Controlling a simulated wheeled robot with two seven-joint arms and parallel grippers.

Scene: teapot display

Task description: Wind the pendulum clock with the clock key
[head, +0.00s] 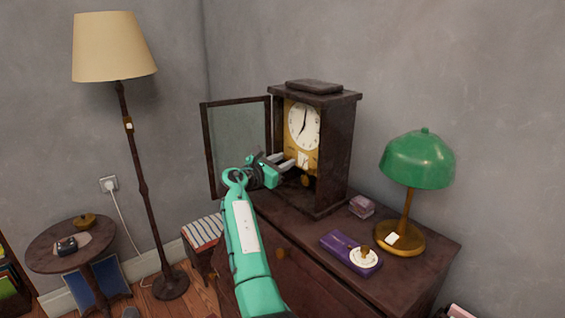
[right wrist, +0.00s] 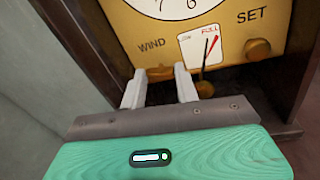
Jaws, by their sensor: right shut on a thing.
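The dark wooden pendulum clock (head: 333,150) stands on the dresser with its glass door (head: 238,140) swung open to the left. Its brass plate (right wrist: 225,30) reads WIND on the left and SET on the right, with a brass knob (right wrist: 257,48) under SET. A small gauge (right wrist: 200,46) between them has a dark needle close to a red mark near FULL. My right gripper (right wrist: 160,82) is at the plate below WIND, shut on a small brass piece (right wrist: 160,73), apparently the clock key, mostly hidden by the fingers. The pendulum bob (right wrist: 205,89) hangs just right of the fingers. My left gripper is not in view.
The dresser (head: 420,243) also holds a green lamp (head: 418,160), a purple case (head: 340,250) and a small pink box (head: 362,206). A floor lamp (head: 128,130) and round side table (head: 45,260) stand left. The clock's side walls and open door bound the gripper's space.

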